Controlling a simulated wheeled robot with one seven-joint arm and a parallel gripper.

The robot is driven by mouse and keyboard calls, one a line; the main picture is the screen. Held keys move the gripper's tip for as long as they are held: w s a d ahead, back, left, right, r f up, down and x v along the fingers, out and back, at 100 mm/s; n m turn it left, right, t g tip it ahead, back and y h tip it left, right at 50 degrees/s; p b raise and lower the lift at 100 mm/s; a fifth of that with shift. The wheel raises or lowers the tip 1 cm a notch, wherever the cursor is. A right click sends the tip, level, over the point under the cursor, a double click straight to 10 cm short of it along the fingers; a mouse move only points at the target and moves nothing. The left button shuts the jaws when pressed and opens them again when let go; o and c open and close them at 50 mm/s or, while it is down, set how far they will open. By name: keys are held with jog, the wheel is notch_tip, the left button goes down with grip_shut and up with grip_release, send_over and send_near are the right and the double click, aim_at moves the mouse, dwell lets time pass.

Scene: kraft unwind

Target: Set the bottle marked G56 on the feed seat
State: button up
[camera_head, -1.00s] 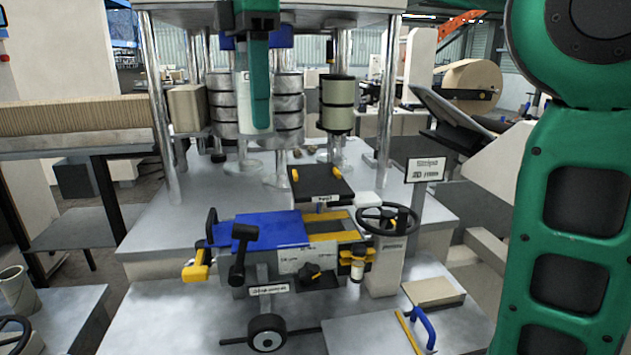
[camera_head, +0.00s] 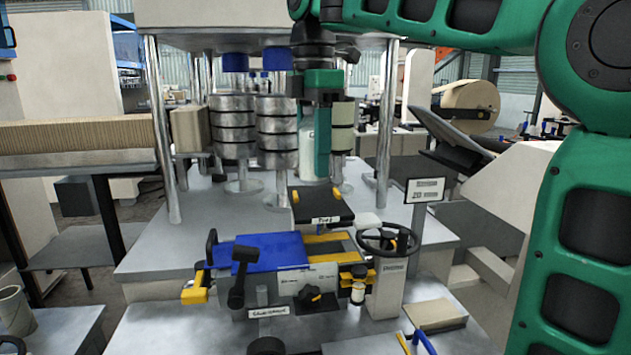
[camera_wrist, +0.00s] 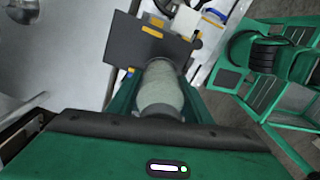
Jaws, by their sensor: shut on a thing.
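My gripper (camera_head: 318,160) is shut on a pale, upright bottle (camera_head: 308,142), partly hidden by a green finger in the head view. In the wrist view the pale green bottle (camera_wrist: 160,88) sits between the two green fingers. No G56 mark can be read on it. A dark plate with yellow clips and a small white label (camera_head: 320,204) is below the bottle; it looks like the feed seat, but the label is too small to read surely. The plate also shows in the wrist view (camera_wrist: 140,50), beyond the bottle. The bottle is above the plate, apart from it.
Stacked metal cylinders (camera_head: 278,130) stand close left of the bottle, and a cream stack (camera_head: 342,125) close right. Chrome posts (camera_head: 388,120) flank the deck. A blue-topped mechanism (camera_head: 262,250), a handwheel (camera_head: 388,242) and a sign (camera_head: 424,190) stand in front.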

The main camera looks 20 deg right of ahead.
jog(key=shift+w+d+f, duration=0.2)
jog(key=shift+d+f, duration=0.2)
jog(key=shift+d, duration=0.3)
jog(key=shift+f, duration=2.05)
jog(key=o, duration=1.3)
jog(key=shift+f, duration=0.1)
jog(key=shift+r, duration=6.1)
